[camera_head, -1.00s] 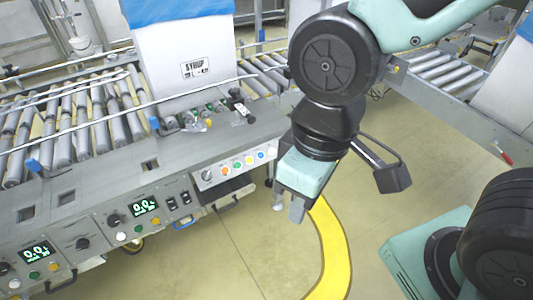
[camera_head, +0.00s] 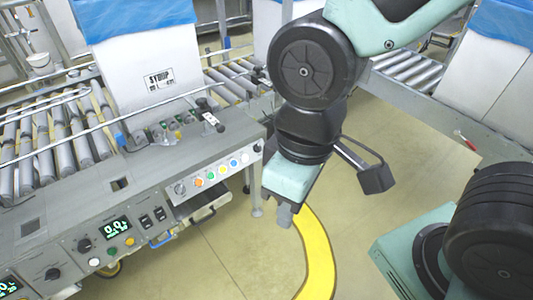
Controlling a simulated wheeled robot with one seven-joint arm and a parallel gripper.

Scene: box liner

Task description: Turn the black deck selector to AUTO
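A black block with a light top (camera_head: 212,121) stands on the grey machine deck (camera_head: 165,155), near its right end; I cannot tell for sure whether it is the deck selector. Its setting and any AUTO marking are too small to read. A grey-and-black rotary knob (camera_head: 180,189) sits on the front button strip, and black knobs (camera_head: 84,245) sit on the lower panels. My gripper (camera_head: 280,215) points down over the floor, right of the button strip and apart from it. Its fingertips are small and seen edge-on, so their opening is unclear.
A white box with blue liner (camera_head: 140,65) marked SYRUP stands behind the deck. Colored buttons (camera_head: 222,169) line the front strip. A green-digit display (camera_head: 117,227) is on the lower panel. Roller conveyors (camera_head: 60,135) run left and behind. Open floor with a yellow line (camera_head: 318,255) lies right.

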